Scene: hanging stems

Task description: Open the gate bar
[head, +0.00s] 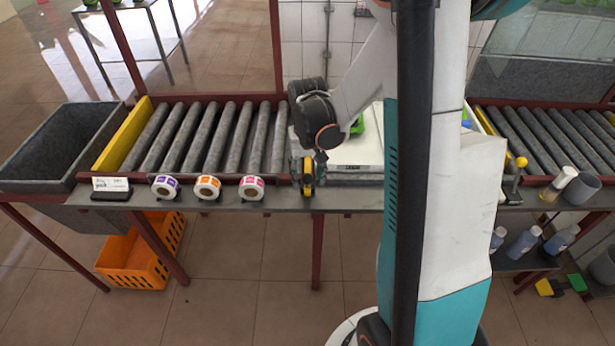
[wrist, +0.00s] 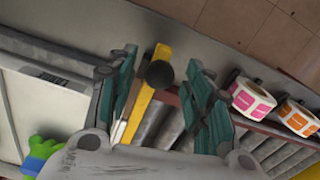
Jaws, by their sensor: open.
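The gate bar (wrist: 142,105) is a yellow bar with a round black knob (wrist: 160,74), seen in the wrist view between the roller conveyor and a white plate. My gripper (wrist: 162,62) is open, with one teal-padded finger on each side of the bar and knob. I cannot tell whether either finger touches them. In the head view my gripper (head: 307,178) is at the front edge of the conveyor. Much of the bar is hidden there by my arm.
Purple, orange and pink label rolls (head: 207,187) stand left of my gripper on the front ledge. A white plate (head: 358,156) with a green item lies to its right. Rollers (head: 205,135) lead left to a yellow end board (head: 124,137) and a grey bin (head: 62,142).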

